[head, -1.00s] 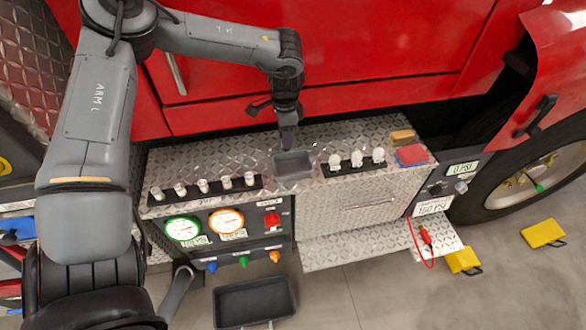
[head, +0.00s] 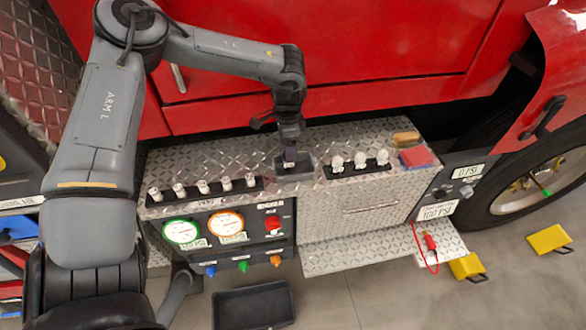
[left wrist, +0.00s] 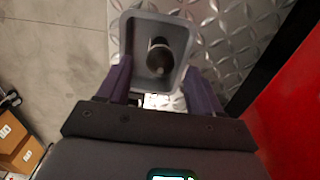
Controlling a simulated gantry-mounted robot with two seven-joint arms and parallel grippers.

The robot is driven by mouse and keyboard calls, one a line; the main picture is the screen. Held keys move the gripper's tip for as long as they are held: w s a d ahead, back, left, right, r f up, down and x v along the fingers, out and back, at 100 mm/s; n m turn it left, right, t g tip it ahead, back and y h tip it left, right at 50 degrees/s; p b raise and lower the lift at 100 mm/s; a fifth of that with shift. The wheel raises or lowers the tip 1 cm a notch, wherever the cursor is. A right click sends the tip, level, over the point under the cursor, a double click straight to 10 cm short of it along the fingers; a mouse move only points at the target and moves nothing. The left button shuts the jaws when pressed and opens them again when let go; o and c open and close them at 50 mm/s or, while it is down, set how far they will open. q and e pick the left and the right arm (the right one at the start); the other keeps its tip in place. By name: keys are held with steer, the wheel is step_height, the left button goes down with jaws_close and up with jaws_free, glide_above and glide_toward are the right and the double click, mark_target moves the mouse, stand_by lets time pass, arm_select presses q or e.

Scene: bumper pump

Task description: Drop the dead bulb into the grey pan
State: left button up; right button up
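The grey pan (head: 296,178) is a small open box on the diamond-plate ledge, between the two bulb rows. My left gripper (head: 290,162) points down over it. In the left wrist view its purple fingers (left wrist: 160,78) are spread apart, with the pan (left wrist: 122,38) beyond them. The dead bulb (left wrist: 160,58), dark with a pale base, shows inside the pan's outline, clear of both fingers. I cannot tell whether it touches the pan's floor. In the head view a small pale piece shows at the fingertips. My right gripper is not in view.
Several pale bulbs stand in a black rack (head: 212,191) left of the pan. Three white bulbs stand in another rack (head: 358,169) to the right, beside a red cloth (head: 417,158) and a tan block (head: 405,138). The red truck body rises behind. A black tray (head: 253,304) lies on the floor.

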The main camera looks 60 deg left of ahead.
arm_select(q)
step_height(320, 180, up, 11)
steer(key=p, duration=0.1)
stand_by(0.7)
stand_by(0.5)
